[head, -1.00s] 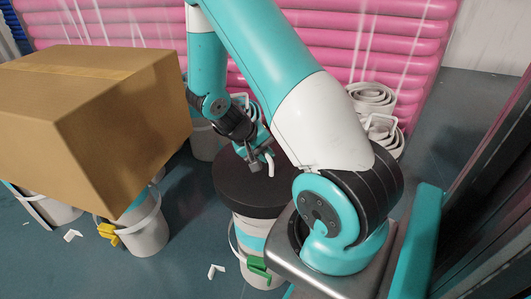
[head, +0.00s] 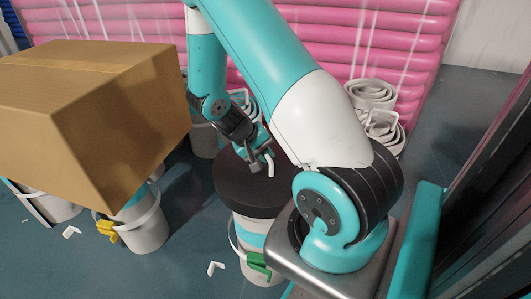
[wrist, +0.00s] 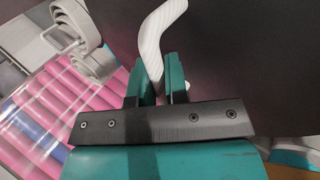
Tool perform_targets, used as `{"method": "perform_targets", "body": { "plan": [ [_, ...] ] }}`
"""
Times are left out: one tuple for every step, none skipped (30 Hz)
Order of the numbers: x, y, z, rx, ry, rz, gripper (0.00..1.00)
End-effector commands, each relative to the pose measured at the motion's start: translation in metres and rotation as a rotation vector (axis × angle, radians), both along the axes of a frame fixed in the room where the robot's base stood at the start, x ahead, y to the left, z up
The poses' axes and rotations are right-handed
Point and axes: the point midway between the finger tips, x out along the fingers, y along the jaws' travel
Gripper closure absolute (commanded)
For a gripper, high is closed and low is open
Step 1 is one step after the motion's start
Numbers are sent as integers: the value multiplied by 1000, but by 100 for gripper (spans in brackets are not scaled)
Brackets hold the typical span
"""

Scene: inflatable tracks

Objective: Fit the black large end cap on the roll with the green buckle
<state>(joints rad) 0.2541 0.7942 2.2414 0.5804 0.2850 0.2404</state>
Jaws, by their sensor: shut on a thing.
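The black large end cap (head: 232,186) is a wide dark disc on top of the white roll (head: 250,231) with the green buckle (head: 258,263). It covers the roll's upper end and looks about level; I cannot tell whether it is fully seated. My gripper (head: 264,163) is above the cap, shut on its bent white handle (head: 271,165). In the wrist view the handle (wrist: 156,45) stands between my green fingertips (wrist: 163,82), and the dark cap (wrist: 245,65) fills much of the right side. My arm hides the cap's right part.
A large cardboard box (head: 120,125) is at the left, above white rolls, one with a yellow buckle (head: 107,229). Coiled white rolls (head: 372,95) stand behind, before a pink inflatable wall (head: 340,40). Small white angled pieces (head: 216,268) lie on the floor.

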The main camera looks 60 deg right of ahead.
Motion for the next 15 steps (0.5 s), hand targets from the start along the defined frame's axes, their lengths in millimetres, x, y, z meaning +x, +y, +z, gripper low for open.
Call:
{"method": "perform_targets", "body": {
  "plan": [
    [0, 0, -2, 0, 0, 0, 100],
    [0, 0, -2, 0, 0, 0, 100],
    [0, 0, -3, -1, -1, 0, 100],
    [0, 0, -3, -1, -1, 0, 100],
    [0, 0, -4, 0, 0, -1, 100],
    [0, 0, -5, -1, -1, 0, 100],
    [0, 0, -6, 0, 0, -1, 100],
    [0, 0, -6, 0, 0, -1, 100],
    [0, 0, -7, 0, 0, -1, 100],
    [0, 0, -8, 0, 0, 0, 100],
    [0, 0, -8, 0, 0, -1, 100],
    [0, 0, -9, 0, 0, -1, 100],
    [0, 0, -10, 0, 0, 0, 100],
    [0, 0, -10, 0, 0, -1, 100],
    [0, 0, -11, 0, 0, -1, 100]
  ]
}}
